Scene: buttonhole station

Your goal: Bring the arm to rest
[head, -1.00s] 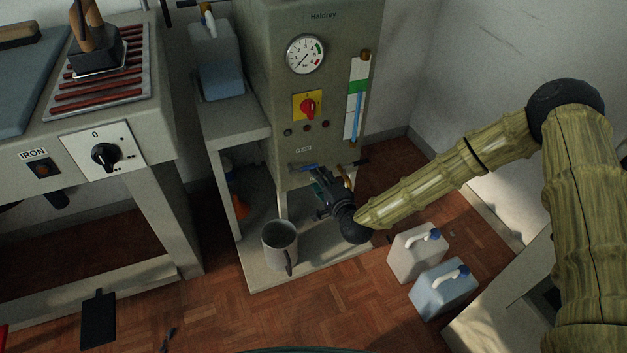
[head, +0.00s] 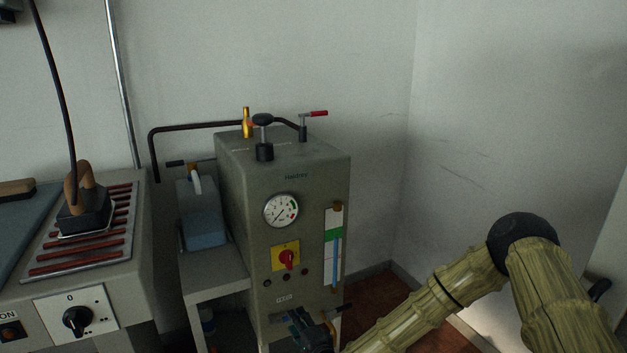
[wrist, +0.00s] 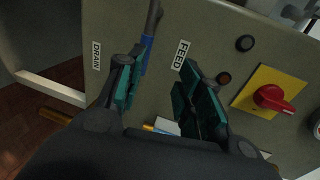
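My gripper (wrist: 162,72) is open in the wrist view, its two teal-padded fingers spread apart with nothing held between them. It faces the front panel of the grey boiler (head: 285,170), near the DRAIN label (wrist: 97,55) and the FEED label (wrist: 181,55). A blue-sleeved lever (wrist: 147,50) shows beside the left finger's tip; I cannot tell whether they touch. In the head view my gripper (head: 312,325) is at the bottom edge, low on the boiler's front, partly cut off. My arm reaches in from the right.
The boiler's panel has a red knob on a yellow plate (head: 286,257), a gauge (head: 281,210) and a sight glass (head: 334,250). A blue water container (head: 205,225) stands left of it. An iron (head: 82,205) rests on a ribbed stand further left. Walls close the back and right.

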